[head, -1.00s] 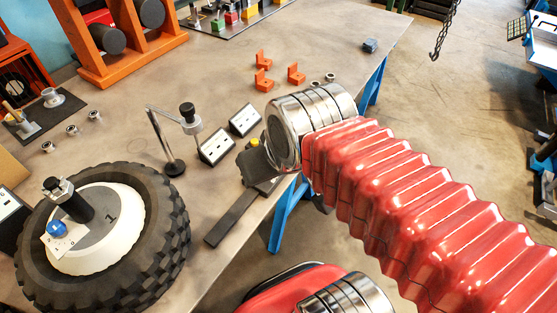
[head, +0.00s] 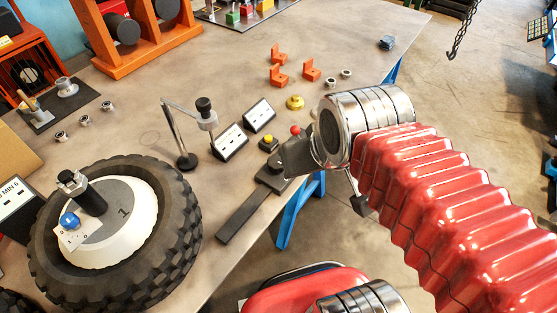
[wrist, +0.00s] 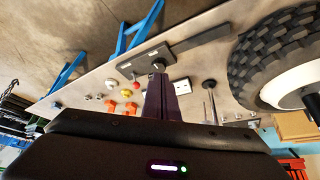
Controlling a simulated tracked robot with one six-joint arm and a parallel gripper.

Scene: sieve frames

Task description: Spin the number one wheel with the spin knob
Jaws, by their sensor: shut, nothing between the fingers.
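The number one wheel (head: 124,210) is a knobbly black tyre with a white hub marked "1", lying flat at the left of the table. In the wrist view the wheel (wrist: 262,62) is at the right, partly cut off. A black upright knob (head: 92,200) stands on its hub, with a metal-topped post and a blue cap (head: 68,220) on a marked plate beside it. I cannot tell which is the spin knob. My gripper (head: 294,158) is right of the wheel, well apart from it, above the table's edge. In the wrist view my gripper's fingers (wrist: 158,80) are shut and empty.
A lamp-like stand (head: 186,158) and two small label boxes (head: 229,142) stand between wheel and gripper. A dark bar lever (head: 255,208) lies near the table's edge. A red ball (head: 295,130) and yellow dome (head: 295,103) are by the gripper. Orange brackets (head: 279,75) sit behind.

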